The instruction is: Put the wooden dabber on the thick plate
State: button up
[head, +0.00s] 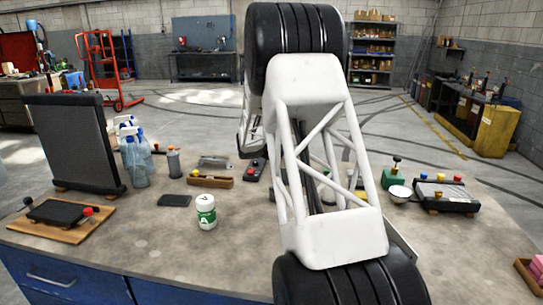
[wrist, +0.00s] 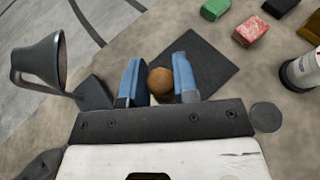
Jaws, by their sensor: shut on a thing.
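The wooden dabber shows as a round brown wooden knob (wrist: 160,82) in the wrist view. My gripper (wrist: 158,72) has its blue fingers on both sides of the knob and is shut on it. The dabber's lower part is hidden. A dark, flat square plate (wrist: 212,62) lies beyond and below the fingers; I cannot tell for sure whether it is the thick plate. The height of the dabber above it is unclear. In the head view my own arm hides the gripper and dabber.
In the wrist view a grey funnel-shaped vessel (wrist: 38,62) is at left, a grey disc (wrist: 266,117) at right. Green (wrist: 215,9) and red (wrist: 250,30) blocks lie at upper right. On the bench, a white-green jar (head: 206,212) and spray bottles (head: 133,160) stand left of my arm.

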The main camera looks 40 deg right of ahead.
jog(key=shift+w+a, duration=0.1)
jog(key=w+a+n+t, duration=0.1)
jog(key=w+a, duration=0.3)
jog(key=a, duration=0.7)
jog(key=w+a+t, duration=0.1)
jog(key=w+a, duration=0.3)
jog(key=a, duration=0.7)
jog(key=r+n+t, duration=0.1)
jog(key=r+n, duration=0.1)
send_over(174, 199)
jog(key=shift+f+y, duration=0.25)
jog(key=shift+y, duration=0.15)
jog(key=shift+f, duration=0.1)
jog(key=shift+d+f, duration=0.1)
jog(key=shift+f, duration=2.95)
jog(key=shift+f, duration=1.85)
jog(key=shift+f, duration=0.2)
